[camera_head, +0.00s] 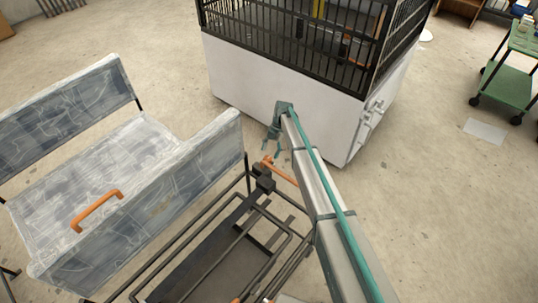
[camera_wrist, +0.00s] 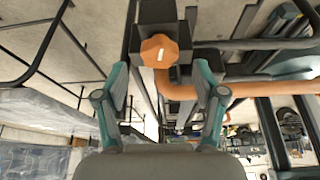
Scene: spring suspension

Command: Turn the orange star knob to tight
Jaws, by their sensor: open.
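The orange star knob (camera_wrist: 159,51) sits on a black block (camera_wrist: 158,14) in the upper middle of the wrist view. It lies between and just beyond my two fingertips, and neither finger visibly touches it. My gripper (camera_wrist: 159,84) is open and empty, with one finger to each side of the knob's line. In the head view my gripper (camera_head: 274,139) points down above the frame's corner, near a small orange part (camera_head: 267,160) that appears to be the knob. Whether the knob is loose or tight cannot be told.
An orange bar (camera_wrist: 215,90) runs right from close to the knob. The black tube frame (camera_head: 215,253) lies below my arm. A wrapped grey bench (camera_head: 110,155) with an orange handle stands left. A white cabinet with a black cage (camera_head: 275,95) stands behind. Open floor lies at right.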

